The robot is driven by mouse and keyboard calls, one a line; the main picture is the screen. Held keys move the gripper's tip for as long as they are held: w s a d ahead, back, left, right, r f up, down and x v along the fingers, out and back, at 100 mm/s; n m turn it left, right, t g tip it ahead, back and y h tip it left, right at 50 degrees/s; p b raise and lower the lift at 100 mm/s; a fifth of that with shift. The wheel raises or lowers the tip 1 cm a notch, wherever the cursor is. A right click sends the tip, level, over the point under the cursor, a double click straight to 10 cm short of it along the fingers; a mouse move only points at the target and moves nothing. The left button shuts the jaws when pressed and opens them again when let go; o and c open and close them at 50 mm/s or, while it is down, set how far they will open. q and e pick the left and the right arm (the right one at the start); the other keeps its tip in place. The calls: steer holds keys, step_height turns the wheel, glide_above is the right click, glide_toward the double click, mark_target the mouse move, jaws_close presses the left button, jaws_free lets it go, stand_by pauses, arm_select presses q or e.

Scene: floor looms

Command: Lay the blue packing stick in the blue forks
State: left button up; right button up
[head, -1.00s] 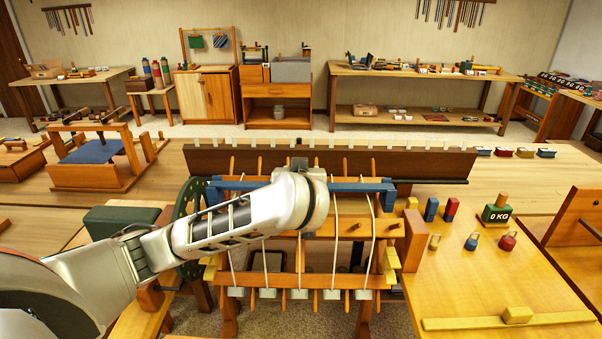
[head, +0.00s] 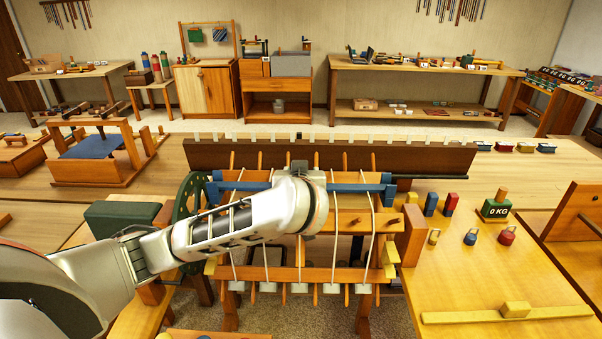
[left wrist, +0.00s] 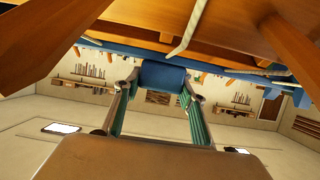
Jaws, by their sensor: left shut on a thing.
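The blue packing stick (head: 345,187) lies crosswise over the upper part of the loom (head: 345,228), its middle hidden behind my left wrist. Blue forks stand at its ends, the left fork (head: 213,190) and the right fork (head: 388,192). The stick is level with them; I cannot tell whether it rests in them. In the head view my left gripper's fingers are hidden behind the wrist. In the left wrist view my left gripper (left wrist: 160,88) is shut on a blue piece (left wrist: 162,75), the packing stick, between its green-sided fingers. My right gripper is not in view.
White warp cords with weights (head: 299,287) hang at the loom's front. A long dark board (head: 430,158) stands behind it, and a green wheel (head: 187,205) at its left. A yellow table (head: 480,260) with small weights and blocks is at the right.

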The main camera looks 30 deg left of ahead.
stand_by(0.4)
arm_select(q)
steer(key=o, duration=1.2)
steer(key=v, duration=0.7)
steer(key=shift+d+r, duration=0.1)
steer(key=shift+r, duration=0.1)
steer(key=shift+s, duration=0.2)
steer(key=shift+f, duration=0.1)
stand_by(0.6)
